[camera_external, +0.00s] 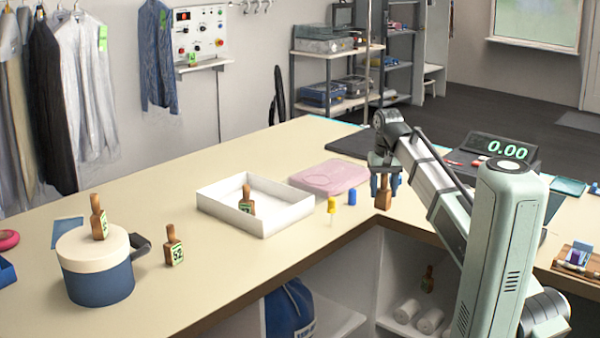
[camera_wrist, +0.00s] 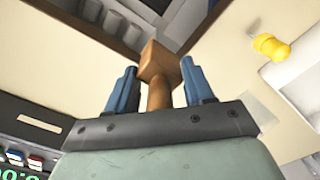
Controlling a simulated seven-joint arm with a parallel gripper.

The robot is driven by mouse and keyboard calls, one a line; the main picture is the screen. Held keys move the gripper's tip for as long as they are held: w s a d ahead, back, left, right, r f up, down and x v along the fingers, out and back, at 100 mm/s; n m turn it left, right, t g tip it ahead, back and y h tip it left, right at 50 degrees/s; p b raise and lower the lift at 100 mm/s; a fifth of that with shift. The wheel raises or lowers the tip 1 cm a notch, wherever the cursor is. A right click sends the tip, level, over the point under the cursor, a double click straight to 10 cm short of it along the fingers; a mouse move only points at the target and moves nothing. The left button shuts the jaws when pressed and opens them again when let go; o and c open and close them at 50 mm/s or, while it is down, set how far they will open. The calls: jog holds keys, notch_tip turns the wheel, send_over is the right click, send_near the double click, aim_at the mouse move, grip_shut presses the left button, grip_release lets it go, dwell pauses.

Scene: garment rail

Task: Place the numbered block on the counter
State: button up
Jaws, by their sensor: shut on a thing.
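My gripper (camera_external: 381,178) is shut on a brown wooden block (camera_external: 383,197) with a narrow neck, and holds it near the counter's inner corner. In the wrist view the block (camera_wrist: 160,64) stands between the two blue fingers of my gripper (camera_wrist: 155,85). Its number is not visible. Whether it touches the counter (camera_external: 200,165) I cannot tell. Other brown blocks with green number labels show: one marked 52 (camera_external: 173,246) on the counter, one (camera_external: 98,217) on the lidded blue pot, one (camera_external: 246,200) in the white tray, and one (camera_external: 427,279) on a lower shelf.
A white tray (camera_external: 288,222), a pink folded cloth (camera_external: 330,177), a yellow-capped bottle (camera_external: 331,205) and a blue cylinder (camera_external: 352,197) lie left of my gripper. The blue pot (camera_external: 100,283) stands at front left. A price display (camera_external: 503,149) stands at right.

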jog(key=w+d+m, duration=0.3)
jog(key=d+m, duration=0.1)
jog(key=d, duration=1.6)
jog(key=r+m, duration=0.1)
jog(key=m, duration=0.6)
jog(key=d+r+m, duration=0.1)
jog(key=r+m, duration=0.1)
jog(key=m, duration=0.6)
jog(key=w+r+m, duration=0.1)
jog(key=m, duration=0.6)
jog(key=shift+w+d+r+m, duration=0.1)
jog(key=shift+d+r+m, duration=0.3)
jog(key=shift+f, duration=0.1)
jog(key=shift+f, duration=4.9)
jog(key=o, duration=1.2)
jog(key=shift+f, duration=0.1)
